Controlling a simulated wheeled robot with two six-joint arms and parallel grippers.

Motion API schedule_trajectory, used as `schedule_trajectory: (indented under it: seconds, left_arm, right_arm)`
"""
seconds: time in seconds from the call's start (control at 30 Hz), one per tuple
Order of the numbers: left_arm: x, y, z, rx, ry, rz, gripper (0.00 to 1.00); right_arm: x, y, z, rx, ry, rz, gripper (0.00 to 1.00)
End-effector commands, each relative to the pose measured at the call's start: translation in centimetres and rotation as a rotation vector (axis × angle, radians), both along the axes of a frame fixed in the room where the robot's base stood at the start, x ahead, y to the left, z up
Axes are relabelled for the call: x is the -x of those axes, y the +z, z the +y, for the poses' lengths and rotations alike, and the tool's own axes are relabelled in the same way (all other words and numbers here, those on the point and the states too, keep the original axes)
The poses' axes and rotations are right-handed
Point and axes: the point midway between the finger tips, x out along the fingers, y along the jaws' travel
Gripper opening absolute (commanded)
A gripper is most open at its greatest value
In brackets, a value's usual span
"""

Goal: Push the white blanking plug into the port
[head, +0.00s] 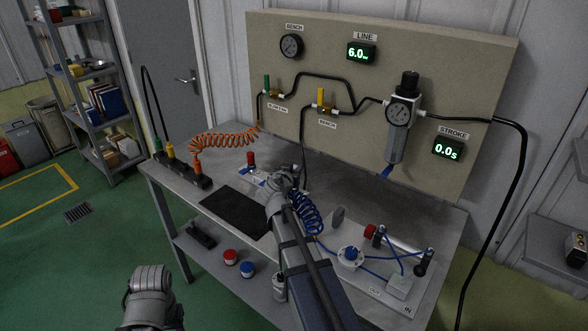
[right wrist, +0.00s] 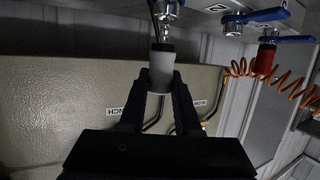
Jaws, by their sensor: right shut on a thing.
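My right gripper (right wrist: 160,88) is shut on the white blanking plug (right wrist: 162,72), a pale grey-white cylinder with a dark end. In the right wrist view the dark end points at a metal port fitting (right wrist: 166,12). The two are in line and very close; I cannot tell whether the plug is seated. In the head view my right gripper (head: 285,177) is at the valve manifold (head: 262,178) on the bench and hides the plug and port. My left arm shows at the lower left, but its fingers are not visible.
A red coupling (right wrist: 265,60) sits beside the port, near blue valve handles (right wrist: 283,14) and an orange coiled hose (head: 225,138). A blue coiled hose (head: 308,215) lies by my right arm. A black mat (head: 236,212) and a pneumatic plate (head: 375,268) flank it.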

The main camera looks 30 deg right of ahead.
Motion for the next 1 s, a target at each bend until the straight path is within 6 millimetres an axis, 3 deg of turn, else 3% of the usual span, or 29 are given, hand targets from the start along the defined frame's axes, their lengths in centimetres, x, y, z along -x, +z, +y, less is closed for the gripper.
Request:
schedule_trajectory:
  seconds: [1.0]
  left_arm:
    - [0.0,-2.6,0.0,0.0,0.0,0.0,0.5]
  right_arm:
    - [0.0,-2.6,0.0,0.0,0.0,0.0,0.0]
